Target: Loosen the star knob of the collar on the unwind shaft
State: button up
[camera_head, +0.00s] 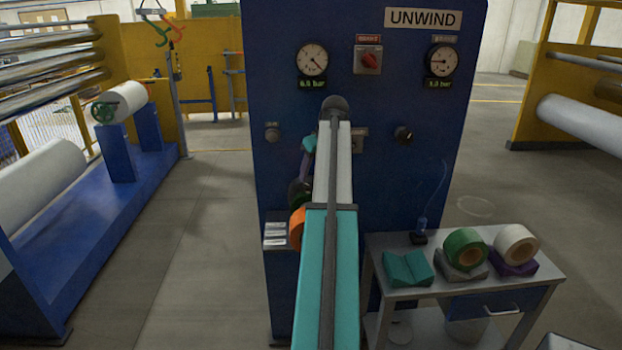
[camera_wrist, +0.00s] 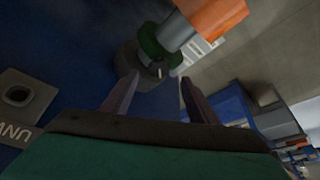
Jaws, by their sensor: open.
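The unwind shaft is the pale grey bar (camera_wrist: 180,32) in the wrist view. An orange cylinder (camera_wrist: 215,14) is on its outer end and a green ring (camera_wrist: 155,46) sits around it. A dark round part (camera_wrist: 127,60) lies behind the ring, against the blue panel. I cannot make out the star knob clearly; a small pale detail shows by the ring's lower edge. My gripper (camera_wrist: 160,79) is open and empty, its purple fingers apart just short of the ring. In the head view, my arm hides much of the shaft; the orange end (camera_head: 297,227) shows left of it.
The blue unwind panel (camera_head: 275,110) carries two gauges (camera_head: 312,59) and a red switch (camera_head: 369,60). A side table (camera_head: 400,292) at right holds a green-wrapped roll (camera_head: 465,248), a pale roll (camera_head: 516,243) and a teal block (camera_head: 408,267). Floor left of the panel is clear.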

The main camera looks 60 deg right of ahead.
aim_at(308, 185)
jog(key=shift+p+x, duration=0.75)
jog(key=shift+x, duration=2)
